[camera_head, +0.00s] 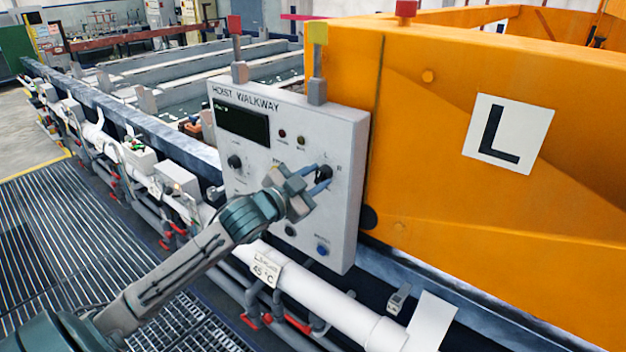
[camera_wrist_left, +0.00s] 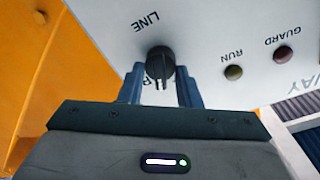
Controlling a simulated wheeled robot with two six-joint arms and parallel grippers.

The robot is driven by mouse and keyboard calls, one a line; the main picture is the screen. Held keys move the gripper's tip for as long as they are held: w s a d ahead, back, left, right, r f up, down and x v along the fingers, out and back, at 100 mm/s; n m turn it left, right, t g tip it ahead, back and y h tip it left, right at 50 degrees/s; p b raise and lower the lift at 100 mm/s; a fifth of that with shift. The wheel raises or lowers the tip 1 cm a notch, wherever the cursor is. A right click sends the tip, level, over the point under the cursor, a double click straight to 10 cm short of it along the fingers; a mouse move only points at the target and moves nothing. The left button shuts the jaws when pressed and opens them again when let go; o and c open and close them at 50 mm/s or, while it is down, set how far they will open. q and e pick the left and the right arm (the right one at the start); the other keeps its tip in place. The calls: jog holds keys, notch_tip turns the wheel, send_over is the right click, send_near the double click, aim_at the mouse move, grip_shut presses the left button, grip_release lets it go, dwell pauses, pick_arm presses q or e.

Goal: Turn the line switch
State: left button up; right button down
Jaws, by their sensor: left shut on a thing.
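The line switch is a black rotary knob (camera_head: 324,172) on the right side of the white control panel (camera_head: 345,215) marked "HOIST WALKWAY". In the left wrist view the knob (camera_wrist_left: 160,64) sits below the upside-down word "LINE", with its ridge seen roughly upright. My left gripper (camera_head: 318,181) has its blue fingers at the knob, one on each side of it. In the left wrist view the gripper (camera_wrist_left: 160,82) is shut on the knob. Part of the lettering by the knob is hidden behind the fingers. My right gripper is not in view.
Another black knob (camera_head: 235,161), a dark display (camera_head: 241,124) and a blue button (camera_head: 322,250) are on the panel. An orange wall with an "L" sign (camera_head: 508,133) stands right beside it. White pipes (camera_head: 335,305) run below. Grating (camera_head: 75,235) covers the floor at left.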

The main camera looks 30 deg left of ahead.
pick_arm(q)
jog(key=m, duration=0.5)
jog(key=shift+r+m+b, duration=0.1)
jog(key=shift+m+b, duration=0.2)
jog(key=shift+b, duration=0.05)
jog(key=shift+d+m, duration=0.1)
jog(key=shift+m, duration=0.8)
jog(key=shift+w+r, duration=0.1)
jog(key=shift+r, duration=0.05)
jog(key=o, duration=0.8)
jog(key=shift+o, duration=0.9)
jog(key=shift+w+f, duration=0.35)
jog(key=shift+s, duration=0.1)
jog(key=shift+s, duration=0.1)
